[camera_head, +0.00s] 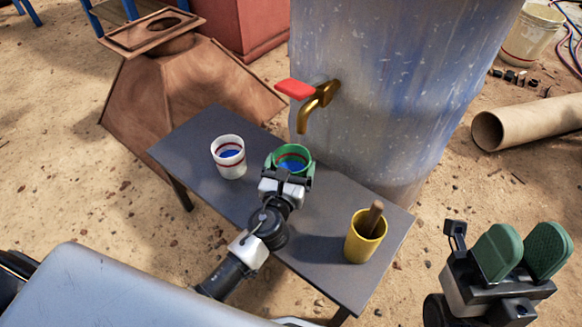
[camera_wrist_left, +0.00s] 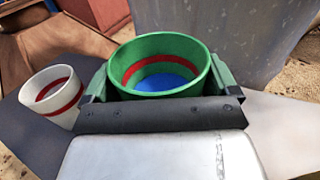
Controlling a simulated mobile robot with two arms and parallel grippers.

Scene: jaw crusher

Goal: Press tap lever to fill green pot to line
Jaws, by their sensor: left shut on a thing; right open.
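The green pot (camera_head: 296,153) stands upright on the dark table below the brass tap (camera_head: 317,108). In the left wrist view the green pot (camera_wrist_left: 160,52) has a red line inside and blue water below that line. My left gripper (camera_head: 289,172) is shut around the pot, a finger on each side; in its wrist view the fingers (camera_wrist_left: 160,88) touch the pot's sides. The red tap lever (camera_head: 295,89) sticks out left of the spout. No stream of water shows under the spout. My right gripper (camera_head: 522,252) is open and empty, right of the table.
A white pot (camera_head: 229,158) with a red line and blue water stands left on the table (camera_head: 205,125). A yellow cup (camera_head: 365,236) holding a brown stick stands at the right end. A large blue-grey tank (camera_head: 400,90) rises behind the table. A brown hopper (camera_head: 180,85) stands behind left.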

